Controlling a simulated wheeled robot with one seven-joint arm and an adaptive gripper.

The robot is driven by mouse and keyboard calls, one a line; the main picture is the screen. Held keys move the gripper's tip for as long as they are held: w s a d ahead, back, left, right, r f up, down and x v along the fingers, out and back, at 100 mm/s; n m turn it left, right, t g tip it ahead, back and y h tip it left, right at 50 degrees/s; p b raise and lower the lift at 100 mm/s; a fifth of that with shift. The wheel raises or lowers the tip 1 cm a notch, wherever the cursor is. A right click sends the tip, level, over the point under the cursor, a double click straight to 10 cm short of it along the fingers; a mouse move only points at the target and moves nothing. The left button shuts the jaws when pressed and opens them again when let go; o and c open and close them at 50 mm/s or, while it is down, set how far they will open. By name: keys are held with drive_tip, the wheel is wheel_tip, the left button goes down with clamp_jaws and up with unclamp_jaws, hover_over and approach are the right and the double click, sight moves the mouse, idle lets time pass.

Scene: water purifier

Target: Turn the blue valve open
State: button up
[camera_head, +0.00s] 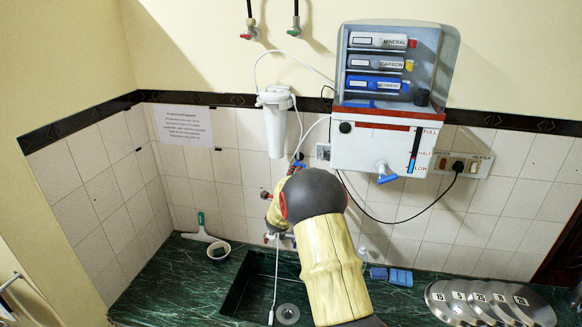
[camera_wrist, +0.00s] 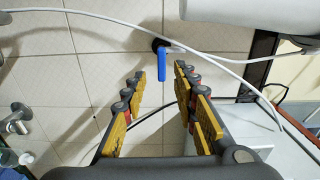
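The blue valve (camera_wrist: 161,66) has a straight blue handle on a dark round base against the tiled wall. It shows small in the head view (camera_head: 299,163), just above my arm's dark rounded joint. My gripper (camera_wrist: 159,82) is open and empty. In the wrist view, the handle lies ahead of the gap between its two yellow-padded fingers, nearer the right fingertip. I see no clear contact. In the head view, my arm hides most of the gripper.
The purifier (camera_head: 372,148), with its own blue tap (camera_head: 386,174), hangs to the right. A white filter housing (camera_head: 274,125) hangs to the left. A thin white tube (camera_wrist: 225,60) passes close by the valve. The dark green counter (camera_head: 175,270) and sink are below.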

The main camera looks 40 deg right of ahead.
sight(300, 164)
drive_tip(key=p+x, duration=0.2)
drive_tip(key=x, duration=0.6)
drive_tip(key=shift+p, duration=0.4)
drive_tip(key=shift+a, duration=0.1)
clamp_jaws()
